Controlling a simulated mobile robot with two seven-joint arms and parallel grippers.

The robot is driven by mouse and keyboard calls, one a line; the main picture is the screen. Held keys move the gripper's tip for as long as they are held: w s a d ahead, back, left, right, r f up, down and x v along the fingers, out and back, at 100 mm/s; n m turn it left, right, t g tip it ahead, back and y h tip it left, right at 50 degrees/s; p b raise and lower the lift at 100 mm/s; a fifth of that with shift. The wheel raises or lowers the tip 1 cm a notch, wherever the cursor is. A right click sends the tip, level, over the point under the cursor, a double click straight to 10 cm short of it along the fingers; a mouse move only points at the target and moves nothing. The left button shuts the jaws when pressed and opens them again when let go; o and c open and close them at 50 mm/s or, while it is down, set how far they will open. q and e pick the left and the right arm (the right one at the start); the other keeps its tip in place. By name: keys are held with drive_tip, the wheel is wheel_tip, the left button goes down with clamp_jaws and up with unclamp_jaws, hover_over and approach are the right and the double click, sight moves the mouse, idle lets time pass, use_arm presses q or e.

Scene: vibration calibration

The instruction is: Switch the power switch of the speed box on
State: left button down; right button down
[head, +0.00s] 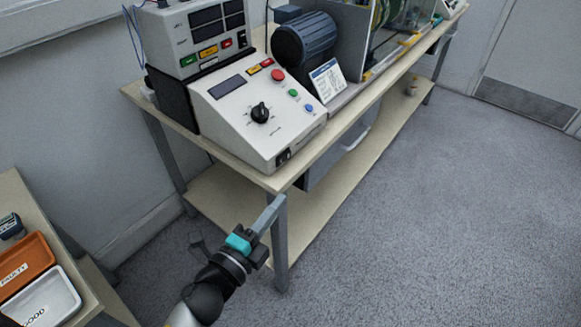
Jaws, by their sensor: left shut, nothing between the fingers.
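The speed box (233,118) is a sloped white console on the near end of the workbench. It has a black knob, a small display, and red, green and blue buttons. Its black power switch (283,157) sits low on the front face near the right corner; its position is too small to tell. My left gripper (278,204) is shut and empty. In the picture it is just below the switch, in front of the bench's near corner, apart from the box. My right gripper is not in view.
The workbench (325,141) has metal legs and a lower shelf. A dark motor (305,40) and a small sign (327,80) stand right of the box. An orange tray (22,262) and a white tray (42,299) lie on a side table. Grey floor is clear at right.

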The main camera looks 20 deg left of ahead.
sight(288, 174)
use_arm(q)
drive_tip(key=shift+w, duration=0.1)
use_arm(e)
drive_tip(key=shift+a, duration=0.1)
use_arm(q)
drive_tip(key=x, duration=0.3)
drive_tip(key=a+x, duration=0.1)
drive_tip(key=x, duration=0.3)
drive_tip(key=a+x, duration=0.1)
drive_tip(key=x, duration=0.2)
drive_tip(key=shift+w+a+f, duration=0.1)
drive_tip(key=shift+w+a, duration=0.1)
drive_tip(key=shift+w, duration=0.3)
drive_tip(key=shift+w+a, duration=0.3)
drive_tip(key=shift+a, duration=0.25)
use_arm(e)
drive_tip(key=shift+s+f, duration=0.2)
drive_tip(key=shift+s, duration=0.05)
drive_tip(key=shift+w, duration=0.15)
